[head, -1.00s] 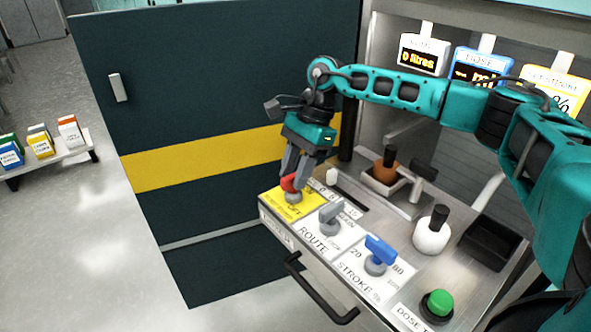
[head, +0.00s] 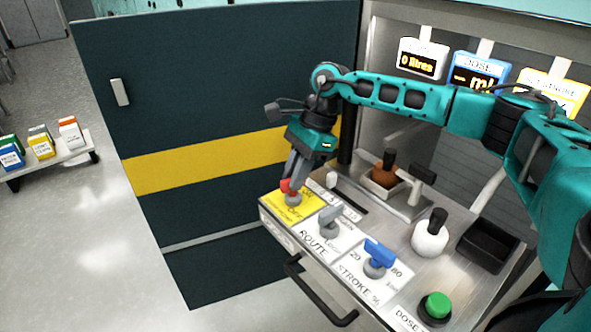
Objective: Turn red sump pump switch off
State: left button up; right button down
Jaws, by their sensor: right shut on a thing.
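The red switch (head: 286,187) stands on a yellow label plate (head: 305,208) at the left end of the panel, on a round grey base. My right gripper (head: 290,180) reaches down from above and is shut on the red switch. Its fingers hide part of the knob, so the exact pointing of the handle is hard to tell. The word OFF shows partly on the yellow plate. My left gripper is not in view.
A grey route switch (head: 330,223), a blue stroke switch (head: 379,254) and a green button (head: 436,306) follow along the panel. A white bottle (head: 430,238) and black tray (head: 487,247) stand behind. A black handle (head: 318,292) runs along the front.

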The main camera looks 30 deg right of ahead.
jog(key=m, duration=0.1)
jog(key=m+p, duration=0.1)
jog(key=m+t, duration=0.1)
jog(key=shift+s+m+p, duration=0.25)
jog(key=shift+m+p, duration=0.05)
jog(key=shift+p, duration=0.05)
jog(key=m+t+h+p, duration=0.1)
jog(key=m, duration=0.2)
jog(key=shift+s+a+f+m, duration=0.1)
jog(key=shift+m, duration=0.2)
jog(key=m+t+h, duration=0.1)
jog(key=m, duration=0.1)
jog(key=shift+a+f+m, duration=0.1)
jog(key=shift+m, duration=0.2)
jog(key=m, duration=0.2)
jog(key=m+h, duration=0.1)
jog(key=m, duration=0.1)
jog(key=shift+a+m+t+h, duration=0.1)
jog(key=shift+m+t+h, duration=0.2)
jog(key=shift+m+t, duration=0.1)
jog(key=shift+s+m+h+b, duration=0.1)
jog(key=shift+m+h+b, duration=0.25)
jog(key=shift+m, duration=0.35)
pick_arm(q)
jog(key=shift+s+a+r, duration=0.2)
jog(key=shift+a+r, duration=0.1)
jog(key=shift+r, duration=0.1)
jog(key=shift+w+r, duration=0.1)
